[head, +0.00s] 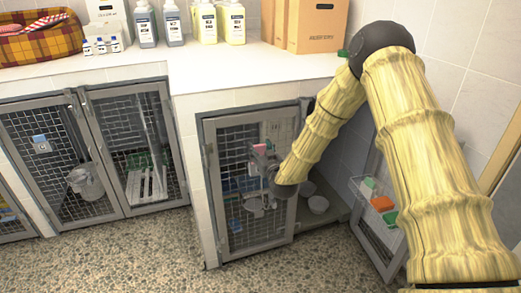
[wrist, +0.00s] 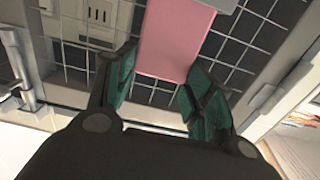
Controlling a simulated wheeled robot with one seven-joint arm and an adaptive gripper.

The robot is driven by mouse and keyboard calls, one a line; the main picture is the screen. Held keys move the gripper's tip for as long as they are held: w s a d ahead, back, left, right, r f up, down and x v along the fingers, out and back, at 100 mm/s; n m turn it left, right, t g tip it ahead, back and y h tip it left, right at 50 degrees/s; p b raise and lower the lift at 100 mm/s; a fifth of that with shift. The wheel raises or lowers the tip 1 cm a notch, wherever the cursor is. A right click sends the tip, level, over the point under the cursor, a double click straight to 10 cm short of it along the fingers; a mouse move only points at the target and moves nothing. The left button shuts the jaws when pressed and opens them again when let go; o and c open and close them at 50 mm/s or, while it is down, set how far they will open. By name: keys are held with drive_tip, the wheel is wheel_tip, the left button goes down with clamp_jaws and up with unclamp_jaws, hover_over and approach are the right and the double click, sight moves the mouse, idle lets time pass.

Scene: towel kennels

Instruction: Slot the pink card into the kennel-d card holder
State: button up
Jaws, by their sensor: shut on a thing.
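I cannot tell whether the card touches the mesh. I cannot make out a kennel-d label or an empty holder; a pale slotted plate (wrist: 97,12) shows left of the card in the wrist view.
A blue card (head: 40,142) is on the far-left kennel door. An open door at right carries a tray (head: 358,190) with green and orange items. Steel bowls (head: 318,204) stand behind my arm. Bottles (head: 204,22) and boxes (head: 318,25) stand on the counter. The front floor is clear.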

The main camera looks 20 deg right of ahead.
drive_tip(key=shift+f+b, duration=0.9)
drive_tip(key=shift+f, duration=0.75)
drive_tip(key=o, duration=1)
drive_tip(key=shift+s, duration=0.1)
drive_tip(key=s, duration=1.1)
drive_tip(key=shift+s+d, duration=0.25)
drive_tip(key=shift+s, duration=0.15)
